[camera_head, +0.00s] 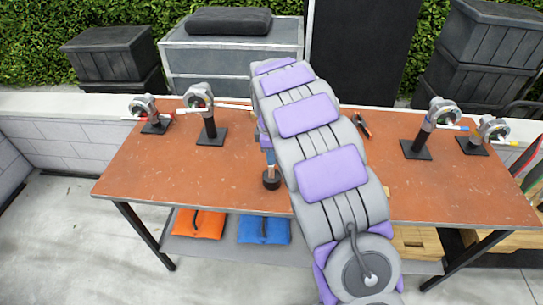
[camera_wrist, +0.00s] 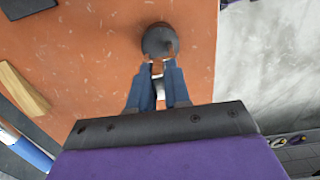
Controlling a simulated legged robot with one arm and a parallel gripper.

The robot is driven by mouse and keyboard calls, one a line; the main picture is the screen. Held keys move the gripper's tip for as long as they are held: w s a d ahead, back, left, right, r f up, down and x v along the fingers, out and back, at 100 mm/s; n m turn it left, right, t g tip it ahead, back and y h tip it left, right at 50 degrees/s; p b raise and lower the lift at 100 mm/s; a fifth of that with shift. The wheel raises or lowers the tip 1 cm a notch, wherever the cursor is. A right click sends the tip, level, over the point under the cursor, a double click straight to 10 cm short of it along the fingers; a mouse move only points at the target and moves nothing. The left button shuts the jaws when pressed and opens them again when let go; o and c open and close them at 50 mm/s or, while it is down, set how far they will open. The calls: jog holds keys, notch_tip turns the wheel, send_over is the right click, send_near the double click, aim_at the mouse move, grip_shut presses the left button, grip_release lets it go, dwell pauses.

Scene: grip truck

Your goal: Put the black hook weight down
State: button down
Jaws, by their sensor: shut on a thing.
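The black hook weight (camera_head: 271,181) is at the front middle of the orange-brown table (camera_head: 240,170), just left of my arm. In the wrist view the black weight (camera_wrist: 160,40) is beyond the fingertips, over the orange-brown surface. My gripper (camera_wrist: 158,75) has its blue fingers closed together at the hook end of the weight. In the head view the gripper (camera_head: 268,150) is mostly hidden behind my arm, with a little blue showing above the weight. I cannot tell whether the weight's base touches the tabletop.
Stands with round clamp heads are at the left (camera_head: 208,125) and right (camera_head: 420,140) of the table. A pair of pliers (camera_head: 362,126) lies near the back. Orange (camera_head: 198,224) and blue (camera_head: 264,230) bags lie on the lower shelf. The front-left tabletop is clear.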

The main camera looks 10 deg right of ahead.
jog(key=c, duration=1.1)
grip_release()
jog(key=shift+r, duration=0.15)
notch_tip(320, 180, up, 11)
jog(key=p, duration=0.3)
jog(key=s+d+r+m, duration=0.1)
jog(key=s+r+m, duration=0.4)
jog(key=s, duration=0.6)
jog(key=s+f+m, duration=0.1)
jog(key=s+m, duration=0.2)
jog(key=s, duration=0.7)
jog(key=s+f+m+g, duration=0.1)
jog(key=s+m, duration=0.2)
jog(key=s, duration=0.8)
jog(key=s+a+f+m, duration=0.1)
jog(key=s+f+m, duration=0.1)
jog(key=s, duration=0.8)
jog(key=shift+s+f+m+g, duration=0.1)
jog(key=shift+s+m+g, duration=0.15)
jog(key=shift+m, duration=0.45)
